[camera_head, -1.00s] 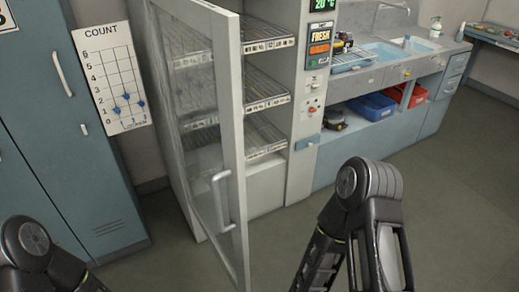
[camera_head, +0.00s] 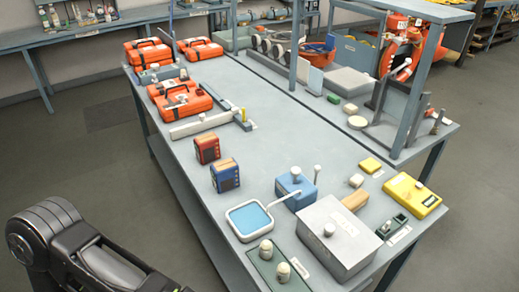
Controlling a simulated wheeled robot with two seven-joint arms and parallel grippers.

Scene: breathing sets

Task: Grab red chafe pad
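No thing in view can be named for certain as the red chafe pad. The closest in colour is a small red block (camera_head: 207,148) with a dark face, standing on the grey workbench (camera_head: 285,137) left of its middle. A similar blue block (camera_head: 225,175) stands just in front of it. My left arm shows at the lower left, off the bench's near left side, but its gripper is outside the picture. My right arm and gripper do not show.
Orange cases (camera_head: 180,103) crowd the far left of the bench. A blue-topped tray (camera_head: 250,220), a grey lidded box (camera_head: 338,238) and a yellow device (camera_head: 411,195) fill the near end. Shelf posts rise along the right side. The bench's middle is mostly clear, with open floor at left.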

